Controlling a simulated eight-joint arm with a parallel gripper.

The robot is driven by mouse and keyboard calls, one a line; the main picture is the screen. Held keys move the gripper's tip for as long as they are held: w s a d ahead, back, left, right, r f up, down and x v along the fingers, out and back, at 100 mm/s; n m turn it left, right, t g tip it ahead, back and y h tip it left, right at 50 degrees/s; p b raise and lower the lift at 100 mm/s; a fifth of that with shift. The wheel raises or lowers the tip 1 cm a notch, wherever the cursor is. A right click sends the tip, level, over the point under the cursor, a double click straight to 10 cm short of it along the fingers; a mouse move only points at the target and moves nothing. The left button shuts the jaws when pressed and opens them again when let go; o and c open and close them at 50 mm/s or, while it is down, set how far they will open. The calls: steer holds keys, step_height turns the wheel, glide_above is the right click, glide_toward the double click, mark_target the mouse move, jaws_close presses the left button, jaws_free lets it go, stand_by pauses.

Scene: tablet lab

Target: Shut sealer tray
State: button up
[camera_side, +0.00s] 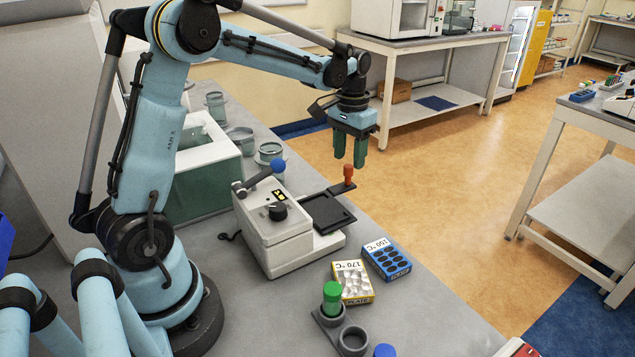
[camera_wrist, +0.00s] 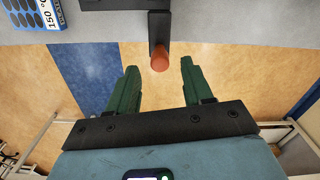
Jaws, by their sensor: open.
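The sealer (camera_side: 270,228) is a white box with a blue-knobbed lever and a dark dial, standing on the grey bench. Its black tray (camera_side: 325,211) sticks out at the right side of the sealer, pulled out. A tray handle with an orange knob (camera_side: 348,172) stands up at the tray's far corner. The orange knob also shows in the wrist view (camera_wrist: 160,55), at the top centre beyond my fingertips. My gripper (camera_side: 350,160) points down with green fingers, open and empty, close to the orange knob. Contact with the knob cannot be told.
A yellow 170 °C box (camera_side: 352,281) and a blue 150 °C box (camera_side: 387,259) lie on the bench in front of the tray. A grey holder (camera_side: 352,340) with a green-capped item (camera_side: 332,298) is nearer. Glass jars (camera_side: 269,153) stand behind the sealer. The bench edge runs close beside the tray.

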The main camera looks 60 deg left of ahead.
steer(key=shift+f, duration=1.5)
jaws_close()
